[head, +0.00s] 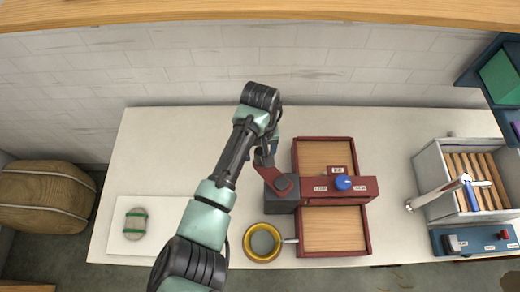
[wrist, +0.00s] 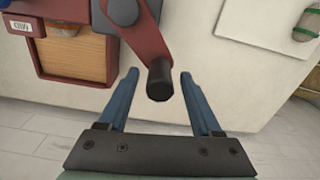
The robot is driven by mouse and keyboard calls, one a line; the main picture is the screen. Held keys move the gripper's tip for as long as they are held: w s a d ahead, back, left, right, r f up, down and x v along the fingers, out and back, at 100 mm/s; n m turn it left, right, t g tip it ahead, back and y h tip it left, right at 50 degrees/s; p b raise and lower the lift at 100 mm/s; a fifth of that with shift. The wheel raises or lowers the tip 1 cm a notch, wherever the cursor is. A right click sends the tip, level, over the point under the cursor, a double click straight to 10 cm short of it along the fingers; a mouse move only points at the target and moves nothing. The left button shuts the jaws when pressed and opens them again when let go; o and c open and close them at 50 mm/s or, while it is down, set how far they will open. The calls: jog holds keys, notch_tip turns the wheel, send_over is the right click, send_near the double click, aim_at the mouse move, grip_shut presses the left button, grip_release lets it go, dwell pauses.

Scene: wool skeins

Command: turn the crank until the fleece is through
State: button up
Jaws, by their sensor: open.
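The red machine (head: 368,187) has a wooden-floored tray behind its crossbar (head: 325,157) and another in front (head: 333,228); no fleece shows clearly on either. A blue knob (head: 343,183) sits on the crossbar. The red crank arm (head: 281,184) is on the left side by a dark grey block (head: 283,203). In the wrist view the crank arm (wrist: 137,32) ends in a black handle (wrist: 160,82). My gripper (wrist: 158,74) is open, with its blue fingers on either side of the handle and small gaps visible. In the head view my gripper (head: 264,150) is partly hidden by my arm.
A white board (head: 160,206) with a green-banded skein (head: 135,224) is at front left. The back left table is clear.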

grip_shut()
dwell(0.4)
dwell(1.1)
